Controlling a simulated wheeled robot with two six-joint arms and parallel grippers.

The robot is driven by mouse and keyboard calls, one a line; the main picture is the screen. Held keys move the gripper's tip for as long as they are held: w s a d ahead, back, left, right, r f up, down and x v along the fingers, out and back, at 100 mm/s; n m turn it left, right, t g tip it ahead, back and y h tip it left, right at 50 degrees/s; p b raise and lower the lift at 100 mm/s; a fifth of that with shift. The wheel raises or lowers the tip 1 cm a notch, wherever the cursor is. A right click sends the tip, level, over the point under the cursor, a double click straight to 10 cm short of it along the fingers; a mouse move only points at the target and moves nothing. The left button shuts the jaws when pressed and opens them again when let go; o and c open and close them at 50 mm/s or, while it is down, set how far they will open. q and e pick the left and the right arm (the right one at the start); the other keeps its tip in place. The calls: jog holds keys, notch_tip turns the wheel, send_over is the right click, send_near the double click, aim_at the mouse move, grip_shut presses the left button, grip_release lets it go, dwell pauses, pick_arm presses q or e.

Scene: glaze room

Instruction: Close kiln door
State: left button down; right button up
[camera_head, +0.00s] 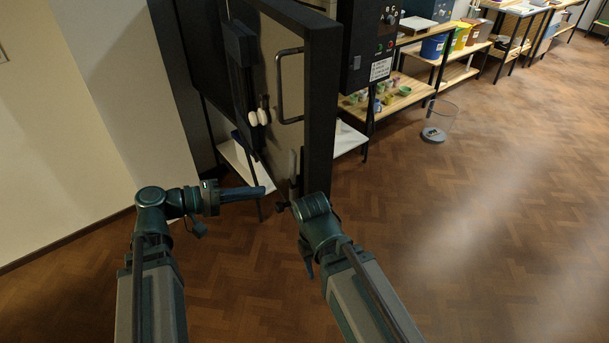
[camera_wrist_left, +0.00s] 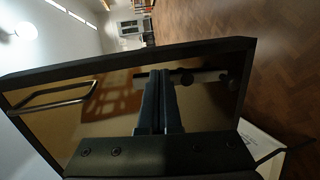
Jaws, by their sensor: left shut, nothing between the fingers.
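The kiln door (camera_head: 322,100) stands swung open toward me, its thick dark edge facing me. Its light metal face carries a bar handle (camera_head: 281,88) and faces left. In the left wrist view the door face (camera_wrist_left: 110,105) fills the middle, with the handle (camera_wrist_left: 50,97) at left. My left gripper (camera_head: 262,190) is shut and empty, pointing right near the door's lower part; its fingers (camera_wrist_left: 160,75) lie in front of the face. I cannot tell if they touch it. My right wrist (camera_head: 315,215) is just below the door's lower corner; its fingers are mostly hidden.
A dark control box (camera_head: 370,45) stands right of the door. Behind it, a wooden shelf (camera_head: 405,95) holds small coloured pots. A clear bin (camera_head: 440,120) stands on the floor. The wall (camera_head: 75,110) is close on the left. The wooden floor (camera_head: 480,230) at right is clear.

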aim_at(306, 159)
pick_arm(q)
jog(key=a+r+n+t+h, duration=0.1)
jog(key=a+r+t+h, duration=0.1)
jog(key=a+r, duration=0.15)
jog(key=x, duration=1.4)
jog(key=shift+w+d+f, duration=0.2)
jog(key=shift+w+d, duration=0.05)
jog(key=shift+w, duration=0.1)
jog(key=shift+d, duration=0.1)
